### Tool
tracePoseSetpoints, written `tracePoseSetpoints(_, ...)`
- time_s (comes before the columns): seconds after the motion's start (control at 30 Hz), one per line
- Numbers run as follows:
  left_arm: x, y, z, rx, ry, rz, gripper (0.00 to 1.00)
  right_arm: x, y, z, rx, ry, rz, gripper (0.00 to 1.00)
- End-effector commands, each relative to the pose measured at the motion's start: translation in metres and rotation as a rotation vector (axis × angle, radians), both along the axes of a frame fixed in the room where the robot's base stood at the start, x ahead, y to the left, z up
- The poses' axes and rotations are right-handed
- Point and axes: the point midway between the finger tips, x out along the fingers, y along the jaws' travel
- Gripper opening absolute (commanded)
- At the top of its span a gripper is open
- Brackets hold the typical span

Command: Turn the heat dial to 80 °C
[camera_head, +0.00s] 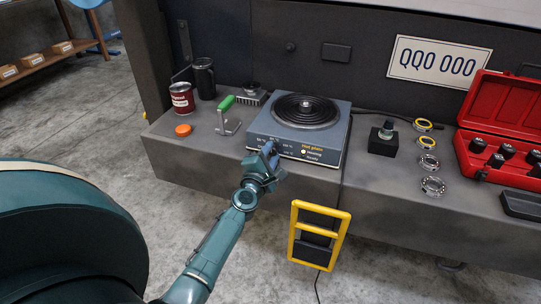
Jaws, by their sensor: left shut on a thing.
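The hot plate (330,133) is a blue-grey box with a dark ringed heating disc (306,111) on top. It stands on the grey bench near its front edge. Its front panel carries temperature markings and the words for the hot plate at the right. My left gripper (270,153) is at the left part of this front panel, shut on the heat dial. The gripper covers the dial, so its pointer and setting cannot be read. My right gripper is not in view.
Bearing rings (428,142), a black block (383,142) and a red socket case (500,125) are right. A yellow frame (320,235) hangs in front.

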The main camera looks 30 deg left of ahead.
Motion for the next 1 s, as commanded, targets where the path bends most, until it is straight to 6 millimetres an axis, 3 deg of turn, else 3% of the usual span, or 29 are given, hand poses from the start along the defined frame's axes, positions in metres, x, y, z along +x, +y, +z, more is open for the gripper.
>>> tracePoseSetpoints(0.7,-0.0004,-0.0006,-0.0011,-0.075,-0.015,-0.001,0.07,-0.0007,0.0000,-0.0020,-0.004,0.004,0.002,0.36)
tracePoseSetpoints(0.73,-0.0004,-0.0006,-0.0011,-0.075,-0.015,-0.001,0.31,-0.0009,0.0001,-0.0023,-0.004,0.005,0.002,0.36)
tracePoseSetpoints(1.0,-0.0002,-0.0004,-0.0007,-0.073,-0.016,-0.001,0.51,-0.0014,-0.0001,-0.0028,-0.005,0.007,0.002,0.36)
